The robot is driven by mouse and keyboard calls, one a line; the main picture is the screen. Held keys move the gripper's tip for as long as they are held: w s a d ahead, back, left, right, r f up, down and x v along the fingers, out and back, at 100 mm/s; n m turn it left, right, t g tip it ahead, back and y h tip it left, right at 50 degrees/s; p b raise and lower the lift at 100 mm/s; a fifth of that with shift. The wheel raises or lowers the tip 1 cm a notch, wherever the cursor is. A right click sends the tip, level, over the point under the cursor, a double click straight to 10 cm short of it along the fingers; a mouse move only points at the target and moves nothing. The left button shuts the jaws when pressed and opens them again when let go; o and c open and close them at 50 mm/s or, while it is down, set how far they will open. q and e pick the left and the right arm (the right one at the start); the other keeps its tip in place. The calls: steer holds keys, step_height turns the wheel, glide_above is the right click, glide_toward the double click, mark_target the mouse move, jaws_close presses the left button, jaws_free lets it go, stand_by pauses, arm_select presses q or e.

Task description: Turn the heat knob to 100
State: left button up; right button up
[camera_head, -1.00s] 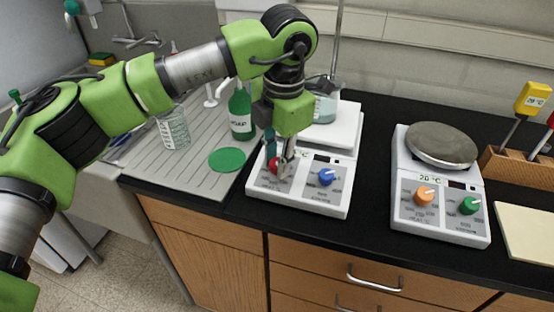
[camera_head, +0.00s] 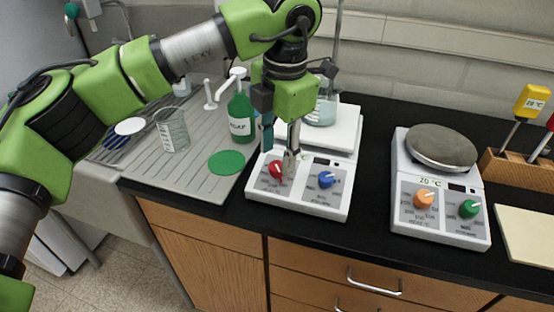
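The left hotplate (camera_head: 256,195) has a red knob (camera_head: 277,169) with a white pointer on the left of its front panel and a blue knob (camera_head: 326,180) on the right. Its white top carries a beaker of pale liquid (camera_head: 322,110). My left gripper (camera_head: 280,160) points down just above and behind the red knob. Its two fingers are apart with nothing between them. The fingers hide part of the panel and display. The dial numbers are too small to read. My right gripper is not in view.
A second hotplate (camera_head: 438,234) with orange (camera_head: 424,198) and green (camera_head: 469,208) knobs stands right on the black counter. Left are a green bottle (camera_head: 241,118), a glass beaker (camera_head: 172,130) and a green disc (camera_head: 227,162). Black counter lies free between the hotplates.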

mark_target(281, 182)
arm_select(q)
step_height(281, 182, up, 8)
steer(key=s, duration=0.1)
steer(key=shift+d+r, duration=0.2)
steer(key=shift+d, duration=0.05)
